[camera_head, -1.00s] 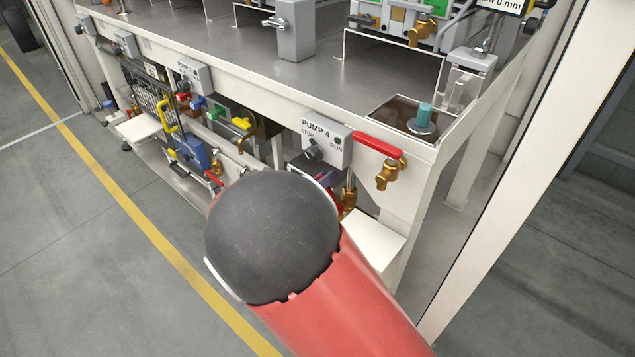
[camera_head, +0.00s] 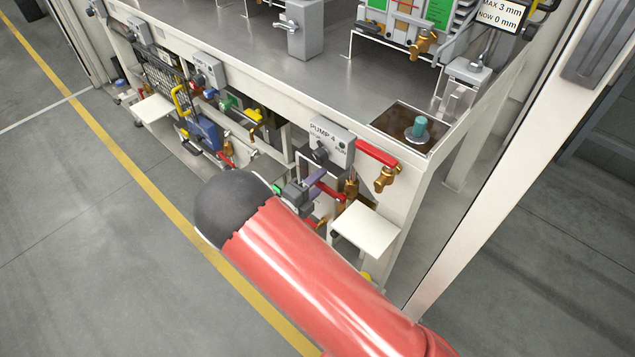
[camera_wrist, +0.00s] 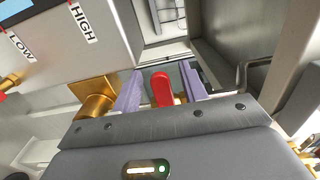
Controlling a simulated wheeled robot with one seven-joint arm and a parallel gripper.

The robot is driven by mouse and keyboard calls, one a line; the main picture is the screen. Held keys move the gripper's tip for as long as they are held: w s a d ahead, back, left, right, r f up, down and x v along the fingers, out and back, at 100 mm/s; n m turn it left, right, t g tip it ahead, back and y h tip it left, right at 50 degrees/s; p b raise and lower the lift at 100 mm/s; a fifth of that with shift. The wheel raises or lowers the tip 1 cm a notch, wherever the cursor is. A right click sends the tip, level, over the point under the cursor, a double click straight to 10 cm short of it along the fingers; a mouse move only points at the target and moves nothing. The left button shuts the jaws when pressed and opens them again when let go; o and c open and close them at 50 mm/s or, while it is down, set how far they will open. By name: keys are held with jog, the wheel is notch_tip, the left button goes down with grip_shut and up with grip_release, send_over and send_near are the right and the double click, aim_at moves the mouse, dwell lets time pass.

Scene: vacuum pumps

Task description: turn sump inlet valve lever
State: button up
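A red lever (camera_wrist: 161,88) stands between the two purple fingers of my gripper (camera_wrist: 160,92) in the wrist view, with a gap on each side. My gripper is open, and a brass part shows just behind the lever. In the head view my gripper (camera_head: 313,190) is under the PUMP 4 box, and a red lever (camera_head: 330,191) shows beside it. Another red lever (camera_head: 376,153) sits on a brass valve (camera_head: 385,178) at the bench corner. No label marks any of these levers as the sump inlet valve. The fingertips are partly hidden in the head view.
The PUMP 4 switch box (camera_head: 332,142) is just above my gripper. A white shelf (camera_head: 367,228) sticks out to the lower right. In the wrist view a box marked LOW and HIGH (camera_wrist: 85,35) and a brass fitting (camera_wrist: 95,93) are close on the left. Floor in front is clear.

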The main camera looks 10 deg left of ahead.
jog(key=shift+s+a, duration=0.1)
jog(key=shift+s, duration=0.05)
jog(key=shift+v, duration=0.8)
jog(key=v, duration=0.6)
dwell(0.4)
dwell(0.5)
